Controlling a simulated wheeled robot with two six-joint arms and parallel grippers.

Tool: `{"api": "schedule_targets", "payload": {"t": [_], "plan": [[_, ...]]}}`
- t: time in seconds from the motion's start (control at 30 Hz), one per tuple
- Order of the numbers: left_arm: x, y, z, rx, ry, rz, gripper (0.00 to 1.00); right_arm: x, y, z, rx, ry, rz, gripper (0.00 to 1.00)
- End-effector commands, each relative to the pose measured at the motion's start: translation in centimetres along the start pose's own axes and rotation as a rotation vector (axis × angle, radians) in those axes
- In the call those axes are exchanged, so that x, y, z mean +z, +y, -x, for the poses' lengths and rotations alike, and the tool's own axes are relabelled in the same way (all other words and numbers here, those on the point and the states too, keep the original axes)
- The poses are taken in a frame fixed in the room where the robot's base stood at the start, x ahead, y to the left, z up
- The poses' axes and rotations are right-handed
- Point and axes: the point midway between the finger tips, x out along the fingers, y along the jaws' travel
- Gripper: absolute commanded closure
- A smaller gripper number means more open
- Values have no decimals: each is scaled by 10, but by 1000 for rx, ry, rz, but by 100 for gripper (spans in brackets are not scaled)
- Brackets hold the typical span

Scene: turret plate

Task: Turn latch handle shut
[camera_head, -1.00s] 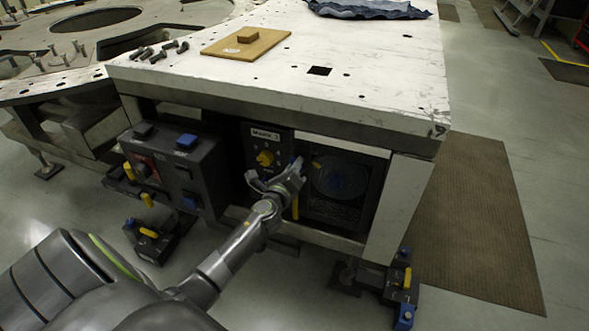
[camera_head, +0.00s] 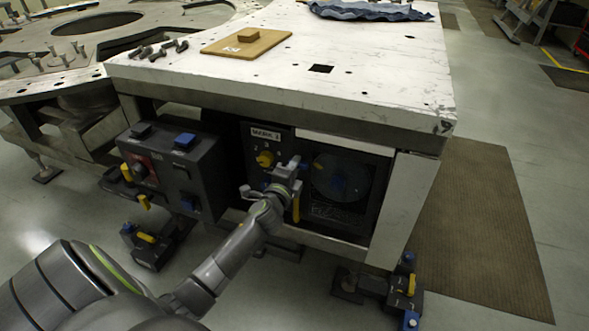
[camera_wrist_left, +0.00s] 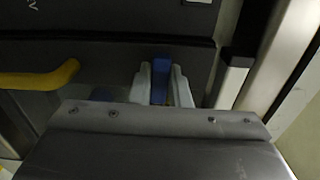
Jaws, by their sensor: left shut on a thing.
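A blue handle (camera_wrist_left: 160,80) stands between the two pale fingers of my left gripper (camera_wrist_left: 159,86) in the left wrist view. The fingers are shut on it, one on each side. In the head view my left gripper (camera_head: 288,168) is at the dark panel under the white table, between a yellow knob and a round disc. Only a little blue (camera_head: 304,166) shows beside the fingers there. The blue handle seems to be the latch handle; its far end and mount are hidden. My right gripper is in neither view.
A yellow handle (camera_head: 296,207) hangs just below my gripper and shows in the left wrist view (camera_wrist_left: 40,77). The yellow knob (camera_head: 265,159) is to the left, the round disc (camera_head: 336,178) to the right. A grey control box (camera_head: 172,168) stands further left. The table edge overhangs the panel.

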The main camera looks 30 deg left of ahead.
Motion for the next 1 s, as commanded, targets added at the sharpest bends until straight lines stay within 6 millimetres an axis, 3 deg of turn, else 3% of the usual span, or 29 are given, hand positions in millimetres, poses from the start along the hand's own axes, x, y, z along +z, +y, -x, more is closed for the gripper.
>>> {"api": "schedule_targets", "payload": {"t": [0.6, 0.63, 0.8, 1.0], "plan": [[0, 1, 0, 2, -1, 46, 100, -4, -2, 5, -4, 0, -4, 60], [0, 1, 0, 2, -1, 46, 82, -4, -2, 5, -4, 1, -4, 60], [0, 1, 0, 2, -1, 45, 62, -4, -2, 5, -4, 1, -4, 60], [0, 1, 0, 1, 0, 44, 62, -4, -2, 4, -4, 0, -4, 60]]}}
